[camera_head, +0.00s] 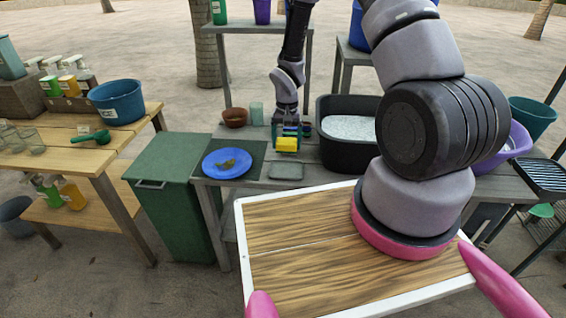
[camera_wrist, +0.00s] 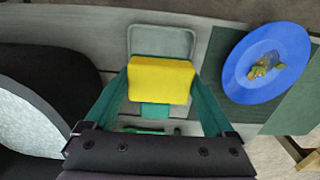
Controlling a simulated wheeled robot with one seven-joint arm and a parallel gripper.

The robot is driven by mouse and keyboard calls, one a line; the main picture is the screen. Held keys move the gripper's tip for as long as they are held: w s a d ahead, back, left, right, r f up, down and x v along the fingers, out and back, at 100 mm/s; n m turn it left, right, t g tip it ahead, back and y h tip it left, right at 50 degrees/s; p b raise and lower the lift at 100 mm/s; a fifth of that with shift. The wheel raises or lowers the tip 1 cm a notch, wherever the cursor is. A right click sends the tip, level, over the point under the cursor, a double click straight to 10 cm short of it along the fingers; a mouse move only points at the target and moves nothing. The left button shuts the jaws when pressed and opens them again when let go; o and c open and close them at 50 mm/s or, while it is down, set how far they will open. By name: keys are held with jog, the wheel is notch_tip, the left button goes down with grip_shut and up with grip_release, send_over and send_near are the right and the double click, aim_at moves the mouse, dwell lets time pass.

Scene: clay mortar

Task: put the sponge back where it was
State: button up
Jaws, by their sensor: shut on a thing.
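A yellow sponge (camera_head: 286,144) is held in my gripper (camera_head: 288,137) above the grey counter. In the wrist view the yellow sponge (camera_wrist: 161,79) sits between the two teal fingers (camera_wrist: 160,90), which are shut on it. A small grey dish (camera_head: 286,171) lies flat on the counter, a little nearer the counter's front edge than the sponge. In the wrist view the dish (camera_wrist: 160,38) shows just beyond the sponge, which hides part of it. The dish looks empty where it shows.
A blue plate (camera_head: 218,168) with brown-yellow scraps lies left of the dish. A black basin (camera_head: 350,158) with whitish contents stands to the right. A brown bowl (camera_head: 234,118) and a clear glass (camera_head: 256,113) stand behind. A green bin (camera_head: 168,190) stands at left.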

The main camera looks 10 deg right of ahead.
send_over(286, 171)
notch_tip(286, 171, down, 5)
jog(key=shift+w+f, duration=0.15)
jog(key=shift+d+f, duration=0.1)
jog(key=shift+f, duration=2.05)
jog(key=o, duration=1.1)
jog(key=shift+f, duration=0.15)
notch_tip(286, 171, up, 12)
jog(key=shift+r, duration=0.2)
jog(key=s+d+r+t, duration=0.1)
jog(key=d+r, duration=0.1)
jog(key=r, duration=1.1)
jog(key=s+d+r+t, duration=0.2)
jog(key=d+r, duration=0.1)
jog(key=r, duration=1)
jog(key=s+r+t+y, duration=0.2)
jog(key=s+r+t, duration=0.2)
jog(key=s+r, duration=1.4)
jog(key=shift+s+d+r+m, duration=0.2)
jog(key=shift+s+d+m, duration=0.15)
jog(key=shift+s, duration=0.35)
